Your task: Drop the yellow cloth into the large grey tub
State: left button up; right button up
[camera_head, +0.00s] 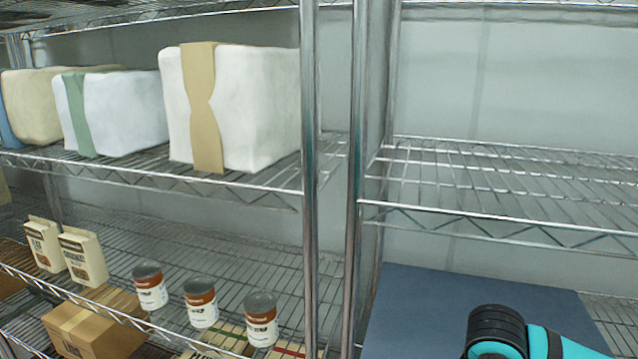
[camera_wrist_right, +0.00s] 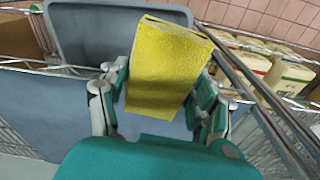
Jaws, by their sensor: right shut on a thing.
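The yellow cloth (camera_wrist_right: 165,62), a folded rectangular piece, is in the right wrist view. My right gripper (camera_wrist_right: 160,85) is shut on it, with teal fingers on both sides. The large grey tub (camera_wrist_right: 85,38) shows at the top left of that view, behind the cloth. The cloth hides part of the tub, and I cannot tell how far apart they are. In the head view only a black and teal part of my right arm shows at the bottom right. The cloth and tub are not visible there, and my left gripper is in neither view.
A blue-grey mat (camera_head: 410,300) lies on the lower right shelf. The wire shelf (camera_head: 500,185) above it is empty. Shelf posts (camera_head: 355,180) stand left of it. Wrapped bales (camera_head: 260,110), cans (camera_head: 200,305), cartons (camera_head: 85,255) and a cardboard box (camera_head: 95,325) fill the left shelves.

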jog(key=s+a+n, duration=0.1)
jog(key=s+a+f+n+b, duration=0.1)
jog(key=s+n, duration=0.1)
jog(key=s+a+n, duration=0.1)
jog(key=n, duration=0.1)
jog(key=shift+s+f, duration=0.2)
jog(key=shift+s, duration=0.05)
jog(key=shift+d, duration=0.15)
